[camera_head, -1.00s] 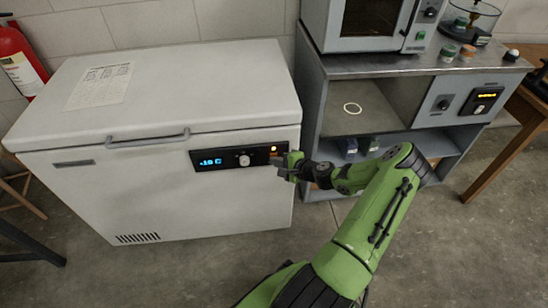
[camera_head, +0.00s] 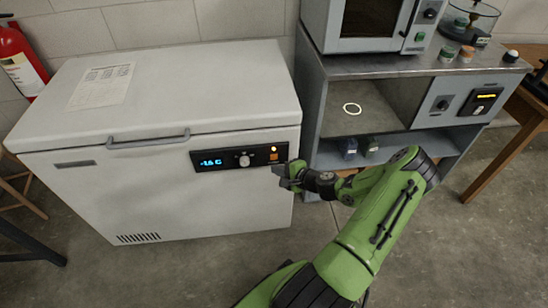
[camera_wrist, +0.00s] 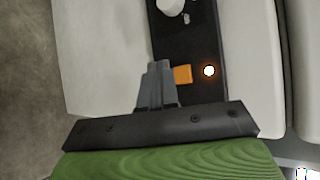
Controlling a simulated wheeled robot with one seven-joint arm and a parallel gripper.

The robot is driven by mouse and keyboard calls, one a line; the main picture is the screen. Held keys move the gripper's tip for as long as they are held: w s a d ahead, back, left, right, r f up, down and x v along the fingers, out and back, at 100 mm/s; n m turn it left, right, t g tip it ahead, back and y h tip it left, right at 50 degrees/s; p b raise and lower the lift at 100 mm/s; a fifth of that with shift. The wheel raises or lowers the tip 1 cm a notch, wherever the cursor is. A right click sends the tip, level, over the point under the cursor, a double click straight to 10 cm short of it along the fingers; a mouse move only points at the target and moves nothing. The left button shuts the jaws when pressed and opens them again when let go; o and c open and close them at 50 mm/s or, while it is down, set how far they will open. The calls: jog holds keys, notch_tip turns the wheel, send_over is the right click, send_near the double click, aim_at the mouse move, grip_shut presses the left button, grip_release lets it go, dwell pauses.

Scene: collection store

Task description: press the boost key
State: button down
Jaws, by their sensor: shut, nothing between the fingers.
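The boost key seems to be the small orange key (camera_head: 273,157) at the right end of the black control panel (camera_head: 222,165) on the white chest freezer. A lit amber lamp (camera_head: 274,149) sits just above it. In the wrist view the orange key (camera_wrist: 183,74) lies just right of my fingertips, with the glowing lamp (camera_wrist: 209,71) beyond it. My gripper (camera_head: 277,171) is shut and empty, just below the key in the head view. The key is uncovered there. Whether the fingertips touch the panel is unclear.
The panel also carries a blue display (camera_head: 211,162) and a white knob (camera_head: 244,160). The freezer's lid (camera_head: 180,95) is closed. A grey bench (camera_head: 320,100) with an oven (camera_head: 365,25) stands to the right. Floor in front of the freezer is clear.

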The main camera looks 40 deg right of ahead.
jog(key=s+a, duration=0.2)
jog(key=shift+s, duration=0.35)
dwell(0.6)
jog(key=s+a+r+n+g, duration=0.3)
jog(key=a+r+n+g, duration=0.6)
jog(key=a+r+n, duration=0.8)
jog(key=s+a+r+n+t+h, duration=0.1)
jog(key=s+a+r+n, duration=0.1)
jog(key=s+a+r, duration=0.35)
jog(key=s+a+r+n+t, duration=0.1)
jog(key=s+a+r+n, duration=0.15)
jog(key=s+r, duration=0.6)
notch_tip(320, 180, up, 14)
jog(key=s+p, duration=0.1)
jog(key=p, duration=1.3)
jog(key=shift+a+f+m, duration=0.15)
jog(key=shift+a+m, duration=0.05)
jog(key=shift+m, duration=0.25)
